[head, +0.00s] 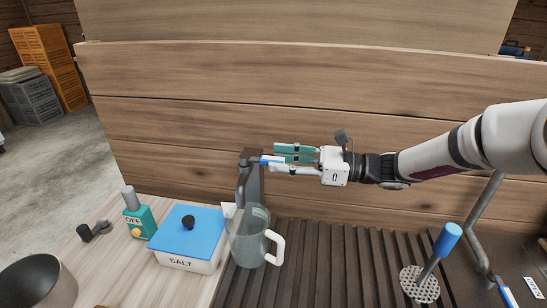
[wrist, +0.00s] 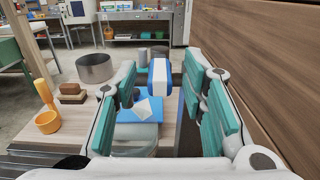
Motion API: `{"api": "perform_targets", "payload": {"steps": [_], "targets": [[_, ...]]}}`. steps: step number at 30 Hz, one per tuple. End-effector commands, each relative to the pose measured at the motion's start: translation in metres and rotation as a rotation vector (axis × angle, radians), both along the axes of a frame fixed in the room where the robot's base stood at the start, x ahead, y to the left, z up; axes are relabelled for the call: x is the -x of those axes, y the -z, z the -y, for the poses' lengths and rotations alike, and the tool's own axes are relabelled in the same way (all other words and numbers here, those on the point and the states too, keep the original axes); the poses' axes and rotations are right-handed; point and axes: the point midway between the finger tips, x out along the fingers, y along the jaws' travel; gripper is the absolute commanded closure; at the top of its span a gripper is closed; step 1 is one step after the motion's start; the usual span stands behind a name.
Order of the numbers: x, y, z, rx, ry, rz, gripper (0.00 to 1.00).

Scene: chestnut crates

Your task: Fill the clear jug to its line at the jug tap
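The clear jug (head: 247,245) stands upright on the dark slatted drainer under the tap, its pale handle to the right. I cannot make out a fill line or any water in it. The dark jug tap (head: 254,182) stands behind it, with a blue-tipped lever (head: 268,160) at its top. My gripper (head: 278,160) is at the lever, its teal-padded fingers spread. In the wrist view the blue-and-white lever (wrist: 159,78) lies between the open fingers, with gaps at both sides. The jug (wrist: 135,138) shows partly below the fingers there.
A white salt box (head: 187,258) with a blue lid stands left of the jug. A wooden wall (head: 190,105) rises close behind the tap.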

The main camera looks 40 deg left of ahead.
Motion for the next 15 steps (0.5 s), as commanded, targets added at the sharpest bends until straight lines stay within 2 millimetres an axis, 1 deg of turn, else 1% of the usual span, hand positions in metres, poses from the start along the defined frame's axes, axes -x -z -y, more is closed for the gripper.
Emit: {"api": "perform_targets", "payload": {"steps": [1, 6, 15], "targets": [[0.004, 0.000, -0.006, 0.000, -0.003, 0.000, 0.62], [0.009, 0.000, -0.017, 0.000, 0.000, 0.001, 0.62], [0.010, 0.000, -0.019, 0.000, 0.000, 0.001, 0.62]]}}
